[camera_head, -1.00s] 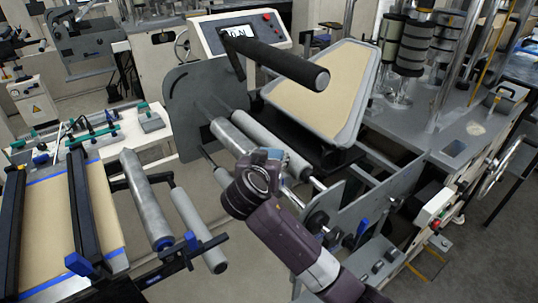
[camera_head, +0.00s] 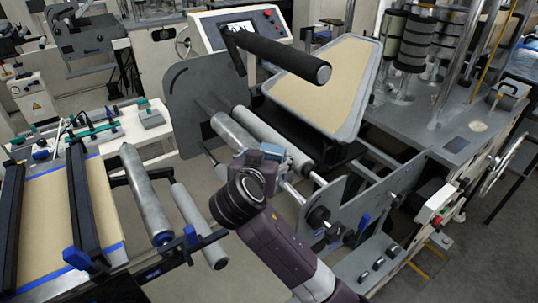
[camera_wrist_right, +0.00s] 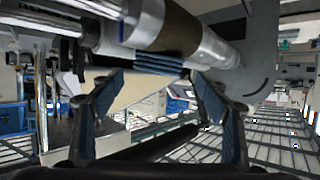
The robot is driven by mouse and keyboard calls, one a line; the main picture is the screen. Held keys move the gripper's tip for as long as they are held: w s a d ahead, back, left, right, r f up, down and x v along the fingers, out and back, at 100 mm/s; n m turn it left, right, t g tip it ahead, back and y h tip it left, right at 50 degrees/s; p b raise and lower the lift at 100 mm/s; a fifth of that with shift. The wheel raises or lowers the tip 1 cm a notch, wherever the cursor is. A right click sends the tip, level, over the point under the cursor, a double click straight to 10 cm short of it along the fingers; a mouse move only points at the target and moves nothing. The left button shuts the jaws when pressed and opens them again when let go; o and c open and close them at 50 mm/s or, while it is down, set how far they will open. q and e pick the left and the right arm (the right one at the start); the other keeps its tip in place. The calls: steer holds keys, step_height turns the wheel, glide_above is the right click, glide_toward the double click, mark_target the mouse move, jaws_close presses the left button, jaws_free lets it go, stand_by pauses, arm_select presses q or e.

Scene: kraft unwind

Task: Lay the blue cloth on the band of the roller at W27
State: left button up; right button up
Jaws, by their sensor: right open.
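The roller (camera_head: 235,137) is a grey metal cylinder in the middle of the head view. In the right wrist view the roller (camera_wrist_right: 215,48) crosses the top and carries a brown band (camera_wrist_right: 168,33). A ribbed dark blue cloth (camera_wrist_right: 158,64) lies against the band, between my fingertips in the picture; contact with the fingers is unclear. A blue patch (camera_head: 272,150) at my gripper's tip in the head view seems to be this cloth. My right gripper (camera_wrist_right: 157,82) is open, its fingers apart near the roller; it also shows in the head view (camera_head: 262,160). No W27 label is legible.
A second slim roller (camera_head: 270,140) lies parallel behind. A black padded bar (camera_head: 280,58) juts out above. Grey side plates (camera_head: 195,100) flank the rollers. A table with brown sheet (camera_head: 50,220) and more rollers (camera_head: 145,195) stand at left. Grey floor shows between the machines.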

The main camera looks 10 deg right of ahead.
steer(key=b+v, duration=0.1)
steer(key=v, duration=0.6)
stand_by(0.3)
